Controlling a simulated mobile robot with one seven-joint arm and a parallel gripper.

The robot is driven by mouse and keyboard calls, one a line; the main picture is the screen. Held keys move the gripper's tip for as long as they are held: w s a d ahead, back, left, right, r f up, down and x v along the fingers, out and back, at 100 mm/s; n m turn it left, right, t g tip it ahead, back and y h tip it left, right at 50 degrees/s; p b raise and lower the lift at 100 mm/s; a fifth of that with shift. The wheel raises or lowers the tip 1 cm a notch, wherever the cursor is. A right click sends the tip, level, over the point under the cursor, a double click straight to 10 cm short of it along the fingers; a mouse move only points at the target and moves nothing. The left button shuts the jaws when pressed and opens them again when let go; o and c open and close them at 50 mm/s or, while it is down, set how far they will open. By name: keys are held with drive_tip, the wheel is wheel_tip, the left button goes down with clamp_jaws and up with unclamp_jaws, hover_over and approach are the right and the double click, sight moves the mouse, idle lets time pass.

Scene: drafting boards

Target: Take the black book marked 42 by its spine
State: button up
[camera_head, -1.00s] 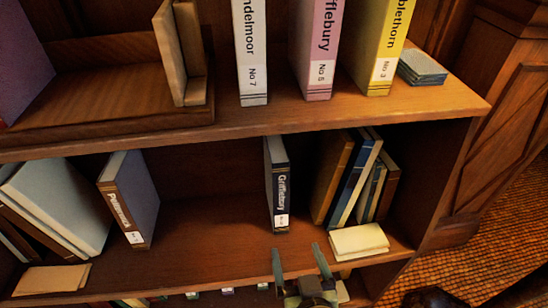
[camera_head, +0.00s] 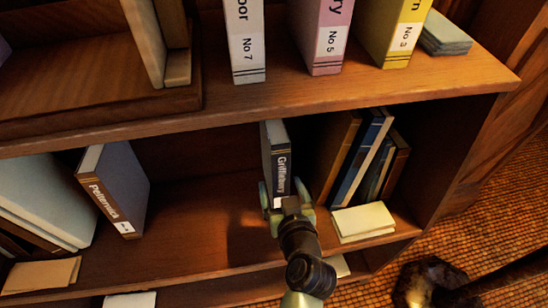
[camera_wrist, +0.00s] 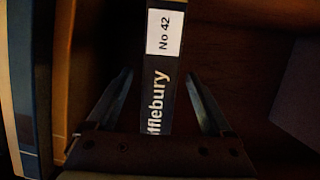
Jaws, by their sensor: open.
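The black book (camera_head: 281,163) stands upright on the middle shelf, spine outward. In the wrist view its spine (camera_wrist: 158,100) shows a white label reading No 42 and part of the name in pale letters. In the wrist view my gripper (camera_wrist: 160,95) is open, with one finger on each side of the spine and dark gaps between fingers and book.
To the right lean several books (camera_head: 352,160), with pale yellow papers (camera_head: 362,222) in front. A brown-spined book (camera_head: 113,190) stands to the left, with bare shelf (camera_head: 200,215) between. The upper shelf board (camera_head: 300,98) lies above, carrying larger volumes.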

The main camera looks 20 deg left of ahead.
drive_tip(key=b+x, duration=0.1)
drive_tip(key=x, duration=0.4)
clamp_jaws()
idle(0.3)
idle(0.9)
drive_tip(key=shift+r, duration=0.2)
